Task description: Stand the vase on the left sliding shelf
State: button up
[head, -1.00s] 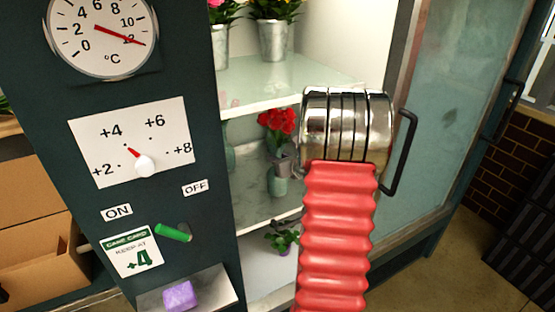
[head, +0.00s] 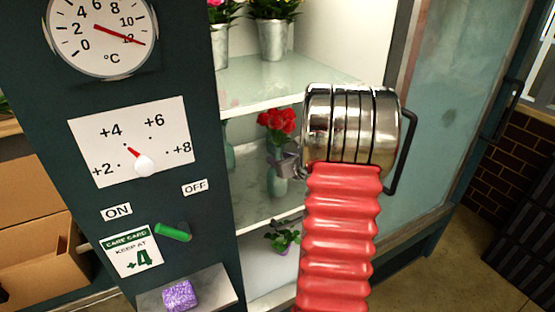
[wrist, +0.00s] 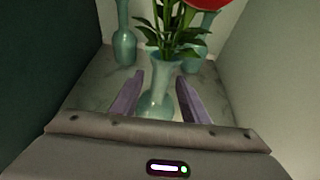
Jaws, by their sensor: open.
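A pale teal vase (wrist: 160,88) with red flowers and green leaves stands upright on a marbled shelf inside the cabinet. In the head view the same vase (head: 276,186) shows just left of my arm, with its red flowers above it. My gripper (wrist: 160,77) is open, with one purple-grey finger on each side of the vase. I cannot tell whether either finger touches it. In the head view only a small metal part of my gripper (head: 287,163) shows in front of the vase; my arm hides the rest. I cannot tell which shelf is the left sliding one.
Two more teal vases stand close by, one at back left (wrist: 125,45) and one at back right (wrist: 197,60). Cabinet walls stand close on both sides. Metal flower buckets (head: 272,40) are on the shelf above, a small plant (head: 282,240) below. The glass door (head: 445,110) is at right.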

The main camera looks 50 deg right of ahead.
jog(key=v, duration=1)
jog(key=shift+s, duration=0.2)
jog(key=shift+r, duration=0.1)
dwell(0.5)
